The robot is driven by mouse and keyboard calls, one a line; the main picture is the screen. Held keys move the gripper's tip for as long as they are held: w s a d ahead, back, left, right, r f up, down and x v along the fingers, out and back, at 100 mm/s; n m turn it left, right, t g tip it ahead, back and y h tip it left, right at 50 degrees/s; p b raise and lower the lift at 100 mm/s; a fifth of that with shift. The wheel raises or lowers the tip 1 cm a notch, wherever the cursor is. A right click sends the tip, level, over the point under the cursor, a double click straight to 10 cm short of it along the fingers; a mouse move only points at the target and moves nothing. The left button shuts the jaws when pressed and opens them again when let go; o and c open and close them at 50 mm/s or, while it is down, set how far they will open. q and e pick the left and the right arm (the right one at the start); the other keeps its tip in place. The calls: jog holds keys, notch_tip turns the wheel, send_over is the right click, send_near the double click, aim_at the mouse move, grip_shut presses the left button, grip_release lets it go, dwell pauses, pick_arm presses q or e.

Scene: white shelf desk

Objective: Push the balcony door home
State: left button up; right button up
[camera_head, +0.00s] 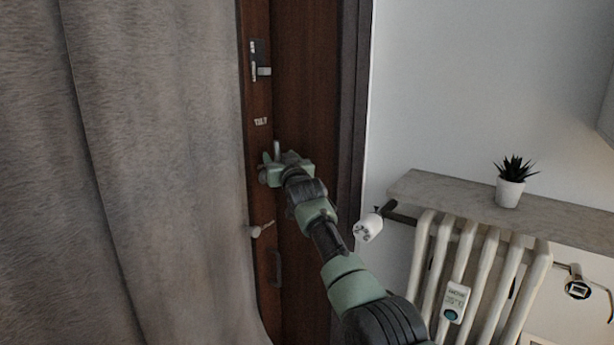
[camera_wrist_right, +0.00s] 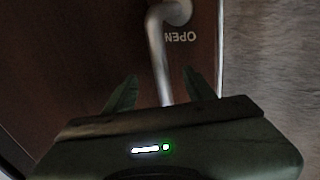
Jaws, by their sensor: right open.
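The balcony door (camera_head: 257,100) is dark brown wood, seen at a steep angle beside the curtain; I cannot tell how far it stands ajar. A metal lever handle (camera_wrist_right: 158,48) hangs from a round mount beside the printed word OPEN in the right wrist view. In the head view only a bit of the handle (camera_head: 277,148) shows above my gripper. My right gripper (camera_head: 270,159) is open at the handle, and in the wrist view its fingers (camera_wrist_right: 158,80) stand on either side of the lever. Contact cannot be told. My left gripper is out of view.
A grey curtain (camera_head: 160,150) covers the left. A dark door frame (camera_head: 351,90) stands right of the door. Further right, a shelf (camera_head: 440,197) with a potted plant (camera_head: 511,185) sits above a white radiator (camera_head: 485,275) with a white valve knob (camera_head: 368,228).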

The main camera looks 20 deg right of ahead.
jog(key=shift+s+p, duration=0.9)
jog(key=shift+p, duration=0.1)
jog(key=s+p, duration=0.5)
jog(key=s, duration=0.3)
jog(key=shift+d+f+p, duration=0.25)
jog(key=shift+f+p, duration=0.05)
jog(key=shift+s, duration=0.1)
